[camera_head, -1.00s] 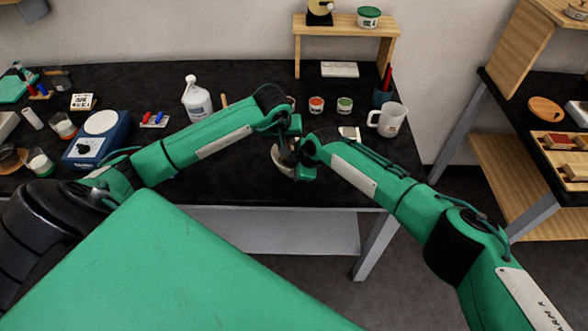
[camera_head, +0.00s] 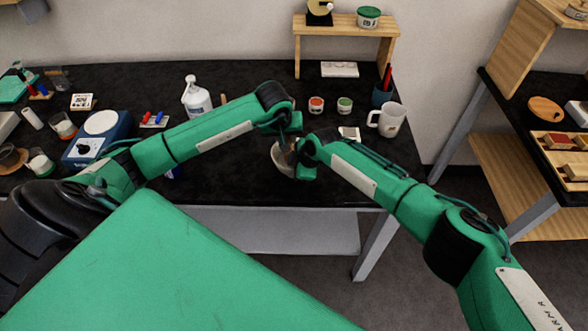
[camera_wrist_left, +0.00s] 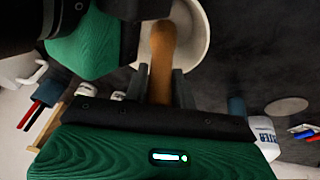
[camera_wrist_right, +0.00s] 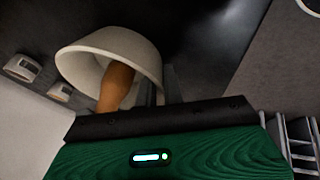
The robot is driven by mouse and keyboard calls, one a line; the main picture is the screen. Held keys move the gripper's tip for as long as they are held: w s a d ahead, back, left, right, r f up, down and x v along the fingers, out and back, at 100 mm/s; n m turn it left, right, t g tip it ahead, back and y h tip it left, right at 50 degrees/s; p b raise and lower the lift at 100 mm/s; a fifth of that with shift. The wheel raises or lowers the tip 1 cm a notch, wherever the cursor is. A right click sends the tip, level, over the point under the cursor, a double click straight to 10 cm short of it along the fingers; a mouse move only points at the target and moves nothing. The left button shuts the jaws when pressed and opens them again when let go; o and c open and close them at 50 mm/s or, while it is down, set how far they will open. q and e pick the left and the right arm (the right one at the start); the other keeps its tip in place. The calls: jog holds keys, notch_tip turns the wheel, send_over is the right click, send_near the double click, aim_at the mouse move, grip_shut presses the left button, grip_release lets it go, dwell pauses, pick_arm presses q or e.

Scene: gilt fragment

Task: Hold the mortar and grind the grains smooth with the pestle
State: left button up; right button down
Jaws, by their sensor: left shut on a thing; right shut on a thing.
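The pale mortar (camera_head: 281,160) shows partly at the table's front edge, between my two hands. My right gripper (camera_head: 296,166) is shut on the mortar's wall; the tilted bowl shows in the right wrist view (camera_wrist_right: 112,48). My left gripper (camera_wrist_left: 161,88) is shut on the orange-brown wooden pestle (camera_wrist_left: 161,50). The pestle's far end is inside the bowl, as both wrist views show; it also shows in the right wrist view (camera_wrist_right: 115,87). The left fingers are mostly hidden in the head view. The grains cannot be made out in any view.
A white mug (camera_head: 388,120) stands at the right of the dark table (camera_head: 250,180). A wooden shelf (camera_head: 345,24) is at the back.

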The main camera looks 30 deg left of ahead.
pick_arm(q)
jog(key=shift+s+a, duration=0.45)
jog(key=shift+s, duration=0.2)
jog(key=shift+w+d, duration=0.2)
jog(key=shift+d, duration=0.85)
jog(key=shift+w+a, duration=0.1)
jog(key=shift+a, duration=0.05)
jog(key=shift+w+a+f, duration=0.15)
jog(key=shift+w+a, duration=0.3)
jog(key=shift+a, duration=0.25)
jog(key=shift+s, duration=0.1)
jog(key=shift+s+d, duration=0.15)
jog(key=shift+s, duration=0.75)
